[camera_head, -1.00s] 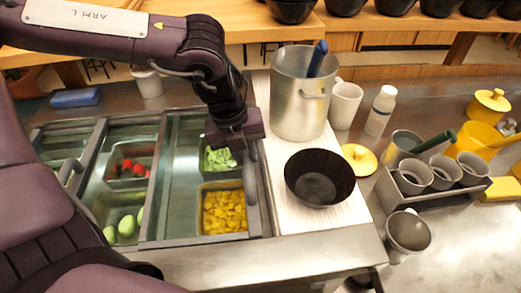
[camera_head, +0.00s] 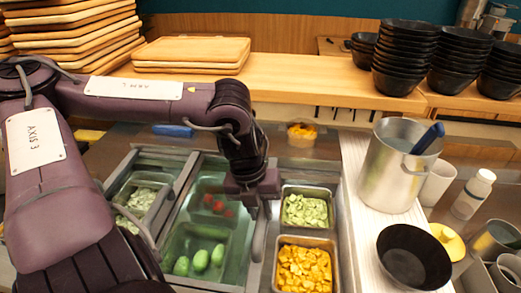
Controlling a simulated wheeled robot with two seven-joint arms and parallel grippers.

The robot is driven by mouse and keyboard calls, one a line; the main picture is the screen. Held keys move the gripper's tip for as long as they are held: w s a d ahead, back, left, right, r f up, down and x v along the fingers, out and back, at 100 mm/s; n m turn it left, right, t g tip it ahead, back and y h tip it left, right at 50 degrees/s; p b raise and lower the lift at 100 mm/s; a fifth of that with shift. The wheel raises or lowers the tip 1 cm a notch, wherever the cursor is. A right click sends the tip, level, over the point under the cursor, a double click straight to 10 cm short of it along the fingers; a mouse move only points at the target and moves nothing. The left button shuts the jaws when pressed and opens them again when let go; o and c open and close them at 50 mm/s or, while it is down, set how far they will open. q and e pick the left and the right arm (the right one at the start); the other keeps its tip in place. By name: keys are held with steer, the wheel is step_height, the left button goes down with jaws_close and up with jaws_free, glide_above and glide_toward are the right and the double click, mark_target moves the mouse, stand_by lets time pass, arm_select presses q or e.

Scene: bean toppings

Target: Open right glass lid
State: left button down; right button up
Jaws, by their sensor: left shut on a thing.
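My left gripper (camera_head: 258,208) points down and is shut on the grey handle (camera_head: 258,240) of the right glass lid (camera_head: 237,245). The fingertips are partly hidden behind the gripper body. The lid lies over the middle bins with red tomatoes (camera_head: 219,206) and green oval vegetables (camera_head: 201,260), seen through glass. To its right, the bins of chopped green pieces (camera_head: 306,211) and yellow cubes (camera_head: 305,267) are uncovered. My right gripper is out of view.
A metal pot (camera_head: 390,180) and a black bowl (camera_head: 413,258) stand on the white board (camera_head: 355,200) right of the bins. A white mug (camera_head: 437,183) and a bottle (camera_head: 473,194) stand beyond. Stacked black bowls (camera_head: 405,55) and wooden trays (camera_head: 190,52) are behind.

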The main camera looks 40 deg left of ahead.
arm_select(q)
steer(key=c, duration=1.3)
jaws_free()
steer(key=shift+d, duration=0.1)
steer(key=shift+o, duration=0.2)
step_height(320, 180, up, 8)
steer(key=a, duration=0.1)
steer(key=shift+s+f, duration=0.15)
steer(key=shift+s, duration=0.25)
steer(key=shift+f, duration=0.1)
